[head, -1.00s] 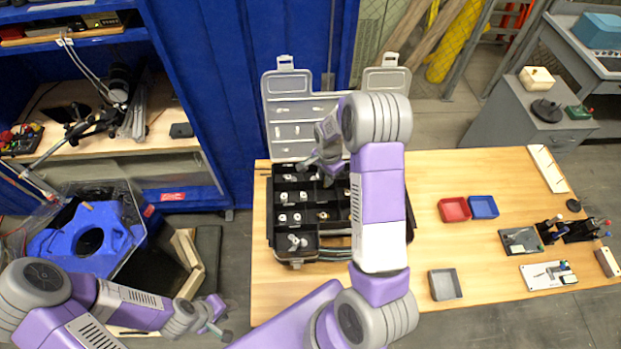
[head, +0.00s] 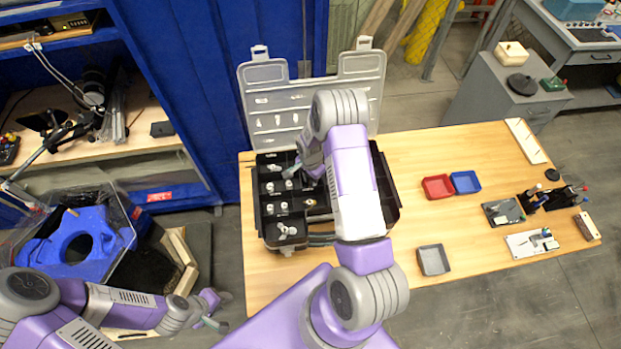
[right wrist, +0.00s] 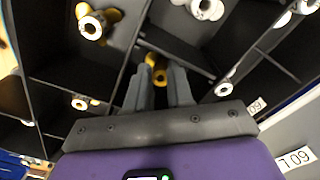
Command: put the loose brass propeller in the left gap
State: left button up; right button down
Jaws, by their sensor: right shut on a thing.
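An open black case (head: 322,241) with compartments stands on the wooden table. My right gripper (head: 298,172) is down in its far compartments, partly hidden by my right arm. In the right wrist view its fingers (right wrist: 163,85) are shut on a small brass propeller (right wrist: 156,66), which is mostly hidden by the fingers. Another brass-coloured part (right wrist: 94,24) lies in a nearby compartment. A blue ring-shaped body (head: 85,240) sits in a clear tank (head: 125,222) at the left; I cannot make out the left gap. My left gripper (head: 215,310) appears open and empty, right of the tank.
Compartment walls stand close around my right gripper, and white parts (right wrist: 206,8) lie in neighbouring compartments. The case's grey lid (head: 275,98) stands open behind. A red bin (head: 437,188), a blue bin (head: 466,182) and a grey bin (head: 433,260) stand on the table's right.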

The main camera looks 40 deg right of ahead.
jog(key=shift+f, duration=0.2)
jog(key=c, duration=1.3)
grip_release()
jog(key=shift+r, duration=0.1)
notch_tip(320, 180, up, 12)
jog(key=shift+r+b, duration=0.15)
jog(key=shift+b, duration=0.3)
